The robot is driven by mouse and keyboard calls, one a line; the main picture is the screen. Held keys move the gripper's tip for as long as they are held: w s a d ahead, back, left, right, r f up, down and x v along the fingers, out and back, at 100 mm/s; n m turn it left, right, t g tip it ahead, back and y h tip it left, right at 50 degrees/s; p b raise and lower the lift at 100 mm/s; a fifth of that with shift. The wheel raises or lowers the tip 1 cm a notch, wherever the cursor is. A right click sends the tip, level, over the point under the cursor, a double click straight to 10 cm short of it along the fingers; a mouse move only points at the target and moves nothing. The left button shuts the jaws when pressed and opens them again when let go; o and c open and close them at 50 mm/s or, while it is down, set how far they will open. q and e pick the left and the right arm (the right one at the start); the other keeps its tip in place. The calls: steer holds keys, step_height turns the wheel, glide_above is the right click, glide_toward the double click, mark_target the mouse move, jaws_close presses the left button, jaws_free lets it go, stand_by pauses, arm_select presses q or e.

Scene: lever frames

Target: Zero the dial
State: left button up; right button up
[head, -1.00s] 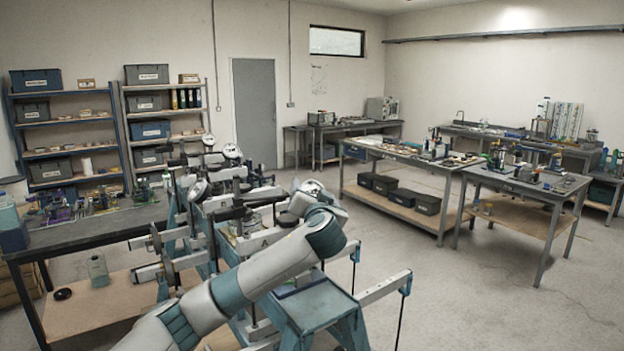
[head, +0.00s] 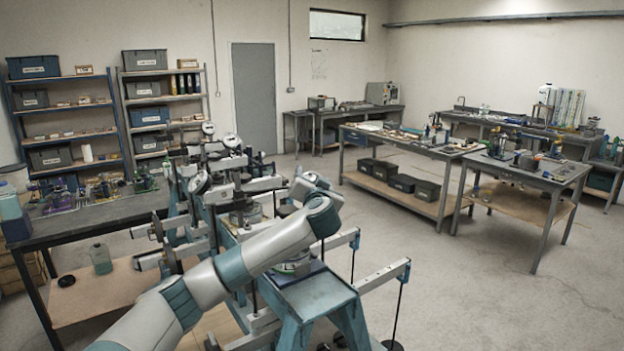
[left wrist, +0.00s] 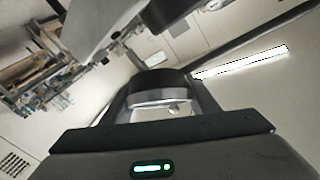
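Lever frames with round white dials run away from me on teal stands in the head view. My right gripper is out of view.
A dark bench (head: 95,218) stands at the left, by shelves (head: 68,130) of boxes. Grey tables (head: 535,172) with instruments stand at the right. White beams (head: 385,275) with dark hanging rods stick out right of the near stand. The floor at the lower right is clear.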

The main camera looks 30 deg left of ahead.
arm_select(q)
steer(key=shift+f+m+h+b, duration=0.2)
steer(key=shift+m+h+b, duration=0.1)
steer(key=shift+m+h, duration=0.3)
steer(key=m+h, duration=0.2)
steer(key=shift+w+d+m+t, duration=0.15)
steer(key=shift+d+m+t, duration=0.15)
steer(key=shift+m, duration=0.1)
steer(key=shift+d+f+m+h, duration=0.2)
steer(key=shift+m+h, duration=0.6)
steer(key=o, duration=1)
steer(key=shift+w, duration=0.1)
steer(key=shift+o, duration=0.2)
steer(key=shift+b+v, duration=0.3)
steer(key=shift+v, duration=0.5)
steer(key=b+v, duration=0.6)
steer(key=v, duration=0.9)
steer(key=shift+s+d+b, duration=0.2)
steer(key=shift+s+b, duration=0.15)
